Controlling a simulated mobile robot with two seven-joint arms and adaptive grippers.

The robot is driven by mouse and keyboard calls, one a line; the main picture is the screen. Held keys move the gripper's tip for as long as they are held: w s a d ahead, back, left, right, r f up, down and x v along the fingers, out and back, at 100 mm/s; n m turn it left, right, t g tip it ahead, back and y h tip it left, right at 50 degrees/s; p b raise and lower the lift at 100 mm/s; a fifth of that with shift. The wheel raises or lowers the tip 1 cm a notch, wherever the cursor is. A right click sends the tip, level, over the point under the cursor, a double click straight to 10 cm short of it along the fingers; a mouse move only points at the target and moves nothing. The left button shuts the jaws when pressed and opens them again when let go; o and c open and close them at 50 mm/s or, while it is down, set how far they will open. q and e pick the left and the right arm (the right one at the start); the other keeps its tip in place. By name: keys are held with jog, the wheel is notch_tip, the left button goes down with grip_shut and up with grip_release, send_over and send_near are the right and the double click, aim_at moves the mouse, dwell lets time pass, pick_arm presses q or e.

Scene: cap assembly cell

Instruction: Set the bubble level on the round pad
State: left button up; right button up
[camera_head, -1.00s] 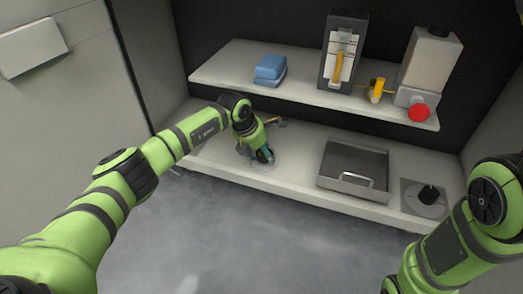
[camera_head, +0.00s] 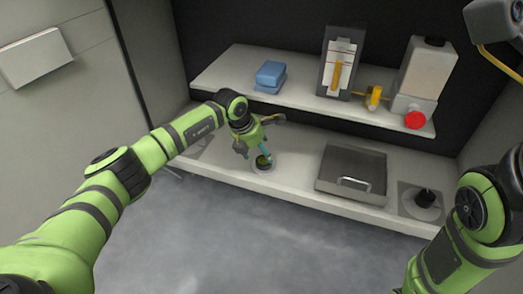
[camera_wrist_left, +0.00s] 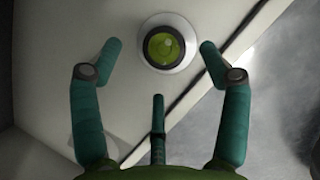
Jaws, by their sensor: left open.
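The bubble level (camera_head: 263,160) is a small black-rimmed round piece with a yellow-green vial. It stands on the pale round pad (camera_head: 264,171) near the front edge of the lower shelf. In the left wrist view the level (camera_wrist_left: 164,47) lies flat inside the pad's white ring (camera_wrist_left: 186,62), which shows all round it. My left gripper (camera_head: 256,153) is open just above the level. My right gripper is not in view; only part of the right arm shows.
The upper shelf (camera_head: 228,76) holds a blue block (camera_head: 270,75), a dispenser (camera_head: 342,62) and a white bottle (camera_head: 424,70).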

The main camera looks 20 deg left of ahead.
pick_arm(q)
jog(key=p+v, duration=0.2)
jog(key=v, duration=0.3)
jog(key=shift+p, duration=0.3)
dwell(1.0)
